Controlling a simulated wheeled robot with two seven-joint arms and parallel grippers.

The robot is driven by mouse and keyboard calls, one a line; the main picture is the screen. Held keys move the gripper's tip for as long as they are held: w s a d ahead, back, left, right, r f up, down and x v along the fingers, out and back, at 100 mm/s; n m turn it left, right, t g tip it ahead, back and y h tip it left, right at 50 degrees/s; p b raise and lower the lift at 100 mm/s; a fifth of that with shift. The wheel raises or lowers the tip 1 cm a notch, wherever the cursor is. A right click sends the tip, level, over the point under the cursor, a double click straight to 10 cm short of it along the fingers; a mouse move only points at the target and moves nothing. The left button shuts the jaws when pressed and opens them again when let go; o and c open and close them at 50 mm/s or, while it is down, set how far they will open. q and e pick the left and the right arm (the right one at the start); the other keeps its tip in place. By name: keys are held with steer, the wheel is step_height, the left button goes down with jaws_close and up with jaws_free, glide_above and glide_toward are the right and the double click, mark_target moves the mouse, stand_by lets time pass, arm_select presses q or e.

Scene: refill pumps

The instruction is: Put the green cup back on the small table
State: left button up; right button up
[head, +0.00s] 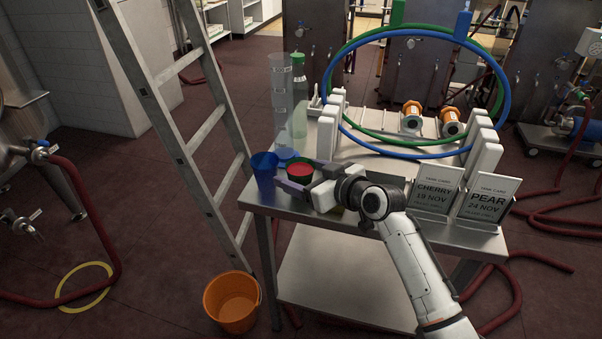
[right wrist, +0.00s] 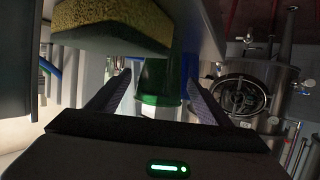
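The green cup (head: 300,173), with red inside it, is at the left end of the small metal table (head: 370,226). It also shows in the right wrist view (right wrist: 160,88). My right gripper (head: 302,175) reaches in from the right, with one finger on each side of the cup. In the wrist view gaps show between the fingers and the cup, so the gripper looks open around it. Whether the cup's base touches the table is hidden by the gripper. My left gripper is not in view.
A blue cup (head: 264,172) stands just left of the green cup. A clear cylinder (head: 281,105) and a green bottle (head: 299,90) stand behind. A sponge (right wrist: 110,24) is close above the fingers in the wrist view. A ladder (head: 175,130) and orange bucket (head: 232,302) are left.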

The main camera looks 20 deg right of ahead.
steer(key=shift+r, duration=0.25)
steer(key=v, duration=1.2)
steer(key=shift+f, duration=0.1)
steer(key=s+a+f+g+h, duration=0.2)
steer(key=s+a+f+g, duration=0.15)
steer(key=s+f, duration=0.8)
steer(key=s+d+f+m+g+h, duration=0.1)
steer(key=s+f+g+h, duration=0.15)
steer(key=s, duration=0.65)
steer(key=s+d+f+m+g+h, duration=0.1)
steer(key=s+d+f+g, duration=0.2)
steer(key=s, duration=0.6)
steer(key=w+a+f+t+y, duration=0.2)
steer(key=w+a+f+t, duration=0.2)
steer(key=f, duration=0.8)
steer(key=shift+a+y, duration=0.35)
steer(key=shift+a, duration=0.9)
steer(key=shift+w, duration=0.15)
